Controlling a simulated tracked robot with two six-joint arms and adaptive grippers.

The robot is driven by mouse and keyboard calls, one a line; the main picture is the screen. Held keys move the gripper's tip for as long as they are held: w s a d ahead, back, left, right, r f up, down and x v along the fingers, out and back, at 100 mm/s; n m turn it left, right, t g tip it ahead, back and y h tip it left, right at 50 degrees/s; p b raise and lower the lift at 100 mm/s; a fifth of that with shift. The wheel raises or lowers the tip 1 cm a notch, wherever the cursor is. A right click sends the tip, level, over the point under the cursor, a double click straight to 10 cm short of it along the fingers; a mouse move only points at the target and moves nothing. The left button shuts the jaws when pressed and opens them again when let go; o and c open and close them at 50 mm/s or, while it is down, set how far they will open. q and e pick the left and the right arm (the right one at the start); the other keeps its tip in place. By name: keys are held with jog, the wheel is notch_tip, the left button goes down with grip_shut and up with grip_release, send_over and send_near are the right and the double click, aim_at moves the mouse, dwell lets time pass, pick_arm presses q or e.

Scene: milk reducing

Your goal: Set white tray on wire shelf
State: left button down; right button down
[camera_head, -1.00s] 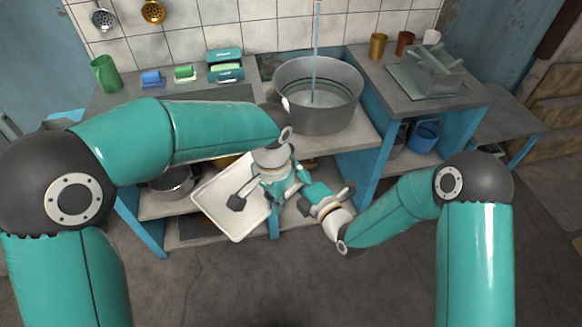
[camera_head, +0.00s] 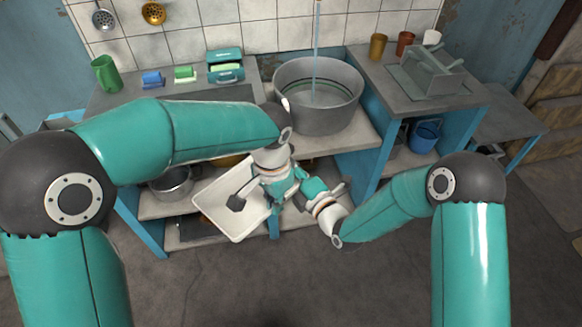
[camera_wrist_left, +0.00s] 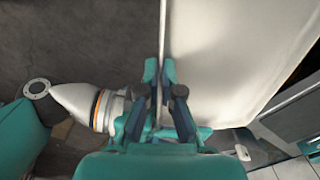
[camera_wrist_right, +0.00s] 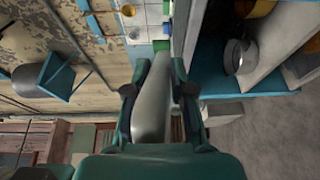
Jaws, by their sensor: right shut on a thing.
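The white tray (camera_head: 228,197) is held tilted in the air in front of the lower shelf, partly hidden by my left gripper in the head view. My left gripper (camera_wrist_left: 161,75) has its fingers closed on both sides of the tray's thin edge; the tray's pale face (camera_wrist_left: 225,60) fills the right of the left wrist view. My right gripper (camera_wrist_right: 159,72) is shut on a pale grey piece, which looks like the tray seen edge-on. In the head view my right gripper is close beside the left one, its fingertips largely hidden. I cannot make out a wire shelf for certain.
A small pot (camera_head: 171,182) sits on the lower shelf, left of the tray. A blue bucket (camera_head: 424,136) stands under the right counter. The floor in front is clear.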

pick_arm(q)
jog(key=c, duration=1.2)
grip_release()
jog(key=shift+c, duration=0.2)
